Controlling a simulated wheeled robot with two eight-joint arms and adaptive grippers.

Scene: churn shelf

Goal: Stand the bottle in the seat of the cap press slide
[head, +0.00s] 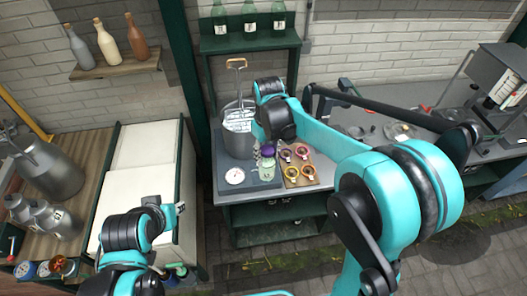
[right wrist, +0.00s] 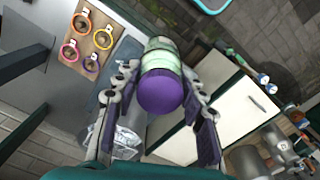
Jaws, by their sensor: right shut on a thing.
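My right gripper (head: 267,158) is shut on a pale green bottle (head: 266,173) with a purple top. The bottle hangs roughly upright over the front of the counter, between the dial scale and the ring board. In the right wrist view, the bottle (right wrist: 163,55) lies between the two purple-padded fingers of the right gripper (right wrist: 160,80), its purple end towards the camera. I cannot tell whether its base touches anything. A grey press-like machine (head: 495,88) stands at the far right; its seat is not clearly visible. My left gripper (head: 180,207) is small, above the white-topped cabinet, its jaws unclear.
A ring board (head: 299,184) with several coloured rings and a round dial scale (head: 235,176) flank the bottle. A green shelf (head: 250,42) with bottles hangs above. Milk churns (head: 48,170) stand at the left.

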